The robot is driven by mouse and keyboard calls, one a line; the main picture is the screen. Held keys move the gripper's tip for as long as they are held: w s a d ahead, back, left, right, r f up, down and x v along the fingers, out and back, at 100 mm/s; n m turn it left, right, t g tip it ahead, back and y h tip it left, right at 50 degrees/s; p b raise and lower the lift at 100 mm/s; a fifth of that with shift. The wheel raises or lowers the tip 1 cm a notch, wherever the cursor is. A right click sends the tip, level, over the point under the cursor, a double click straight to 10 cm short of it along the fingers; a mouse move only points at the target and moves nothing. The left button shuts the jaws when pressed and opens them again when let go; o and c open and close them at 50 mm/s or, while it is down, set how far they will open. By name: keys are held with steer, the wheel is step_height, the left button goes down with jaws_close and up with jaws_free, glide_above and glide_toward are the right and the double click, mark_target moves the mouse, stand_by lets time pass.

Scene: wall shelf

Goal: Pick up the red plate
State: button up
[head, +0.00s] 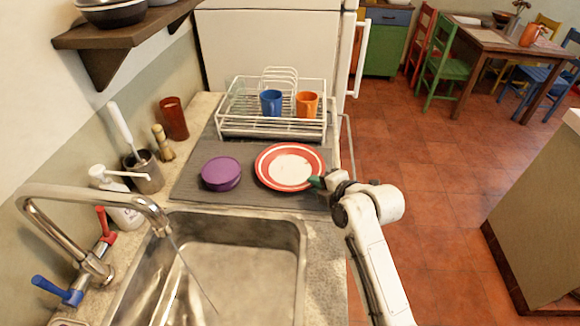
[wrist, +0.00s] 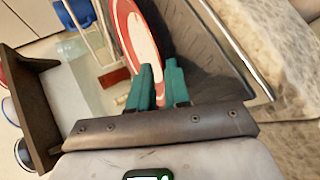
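The red plate (head: 290,167) has a red rim and a pale centre. It lies over the dark grey mat beside the sink, and I cannot tell whether it is raised. My gripper (head: 318,183) is at its lower right rim. In the wrist view, the teal fingers (wrist: 159,66) are close together, with the rim of the red plate (wrist: 138,40) running in between their tips. The gripper looks shut on that rim, though the contact itself is partly hidden by the fingers.
A purple dish (head: 221,173) lies left of the plate. A white dish rack (head: 270,130) with a blue mug (head: 271,102) and an orange mug (head: 307,104) stands behind. The sink (head: 230,255) and its tap are in front.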

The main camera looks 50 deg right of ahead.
steer(key=shift+w+d+f, duration=0.1)
steer(key=shift+w+f, duration=0.15)
steer(key=shift+w, duration=0.1)
jaws_close()
